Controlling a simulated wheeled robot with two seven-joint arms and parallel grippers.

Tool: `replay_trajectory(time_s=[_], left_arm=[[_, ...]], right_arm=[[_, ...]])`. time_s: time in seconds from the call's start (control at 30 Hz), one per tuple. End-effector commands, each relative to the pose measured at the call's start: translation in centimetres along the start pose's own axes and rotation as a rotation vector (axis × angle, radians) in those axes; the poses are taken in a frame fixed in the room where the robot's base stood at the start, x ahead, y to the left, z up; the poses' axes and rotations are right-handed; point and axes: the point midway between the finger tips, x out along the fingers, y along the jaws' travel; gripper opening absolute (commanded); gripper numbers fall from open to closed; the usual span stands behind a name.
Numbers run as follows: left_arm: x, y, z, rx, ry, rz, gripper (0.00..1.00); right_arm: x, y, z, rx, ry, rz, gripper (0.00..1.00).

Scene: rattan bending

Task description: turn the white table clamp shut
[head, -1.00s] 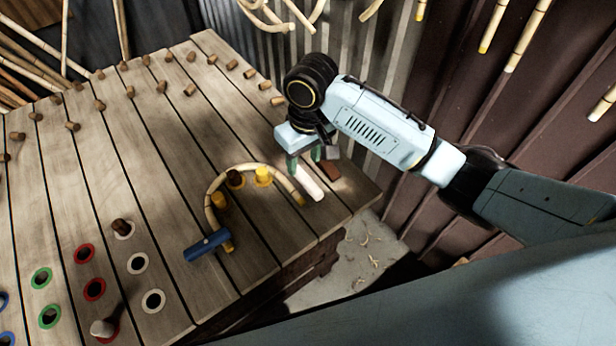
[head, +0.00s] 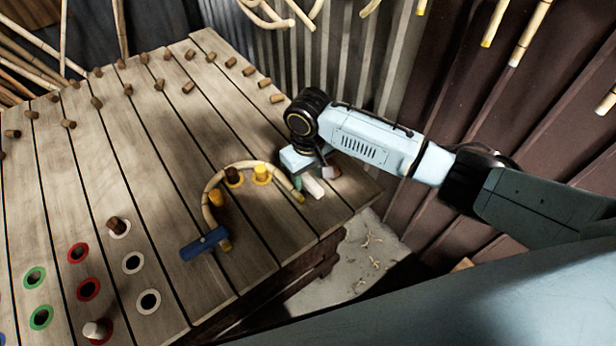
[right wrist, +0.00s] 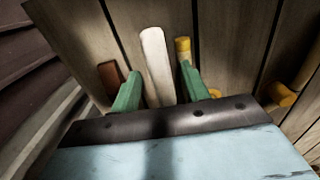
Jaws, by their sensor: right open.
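The white table clamp (head: 314,187) lies near the right corner of the wooden table, partly hidden by my right gripper in the head view. In the right wrist view the white clamp (right wrist: 156,58) is a long bar running between the two green fingers. My right gripper (right wrist: 158,84) is open, with one finger on each side of the bar; I cannot tell whether they touch it. A bent rattan cane (head: 212,182) curves around pegs, its yellow-tipped end (right wrist: 183,47) close to one finger. My left gripper is not in view.
A blue clamp (head: 204,244) sits at the cane's other end. Yellow pegs (head: 261,174) and a brown block (right wrist: 110,78) are near the gripper. Coloured ringed holes are at the front left, several wooden pegs at the back. The table's right edge is close.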

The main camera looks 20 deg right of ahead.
Motion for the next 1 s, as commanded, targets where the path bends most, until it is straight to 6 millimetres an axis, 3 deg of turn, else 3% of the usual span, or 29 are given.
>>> replay_trajectory(time_s=[0.4,0.73,1.0], left_arm=[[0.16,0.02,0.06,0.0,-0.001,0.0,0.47],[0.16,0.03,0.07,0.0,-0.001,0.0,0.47],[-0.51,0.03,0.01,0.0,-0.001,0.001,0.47]], right_arm=[[0.88,-0.03,0.0,-0.001,0.001,0.0,0.45],[0.85,-0.03,-0.01,-0.001,0.001,0.0,0.02],[0.67,-0.08,0.0,0.023,0.0,-0.001,0.01]])
